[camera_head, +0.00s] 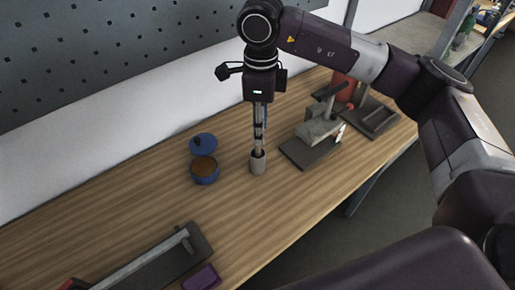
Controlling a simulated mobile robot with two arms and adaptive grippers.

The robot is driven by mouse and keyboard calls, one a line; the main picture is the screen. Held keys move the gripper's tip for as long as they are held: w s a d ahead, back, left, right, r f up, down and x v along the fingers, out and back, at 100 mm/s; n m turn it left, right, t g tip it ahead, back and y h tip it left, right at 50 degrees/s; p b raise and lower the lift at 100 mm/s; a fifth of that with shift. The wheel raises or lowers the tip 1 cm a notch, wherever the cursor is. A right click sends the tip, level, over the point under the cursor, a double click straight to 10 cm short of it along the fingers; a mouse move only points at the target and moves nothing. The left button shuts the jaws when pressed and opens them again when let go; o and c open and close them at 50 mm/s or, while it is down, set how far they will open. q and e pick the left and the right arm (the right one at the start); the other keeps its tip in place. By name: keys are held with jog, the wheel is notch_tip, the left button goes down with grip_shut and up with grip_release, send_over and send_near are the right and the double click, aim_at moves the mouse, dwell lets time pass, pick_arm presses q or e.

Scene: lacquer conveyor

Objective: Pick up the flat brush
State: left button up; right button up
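My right gripper (260,140) points straight down above a small grey-beige cup (258,165) on the wooden bench. Its fingers form a narrow dark and light column that reaches down to the cup's mouth. A thin upright thing in the cup's mouth overlaps the fingertips. I cannot make out the flat brush for certain, nor whether the fingers hold anything. My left gripper is not in view.
A blue pot (204,171) with brown contents and its blue lid (203,144) stand left of the cup. A dark-based fixture (312,146) is close on the right. A long tool (150,262) and a purple block (201,279) lie at the front left.

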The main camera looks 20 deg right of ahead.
jog(key=p, duration=0.2)
send_over(258, 156)
jog(key=f, duration=0.4)
jog(key=shift+w+d+f, duration=0.15)
jog(key=shift+w+f, duration=0.05)
jog(key=shift+w, duration=0.15)
jog(key=shift+f, duration=0.55)
grip_shut()
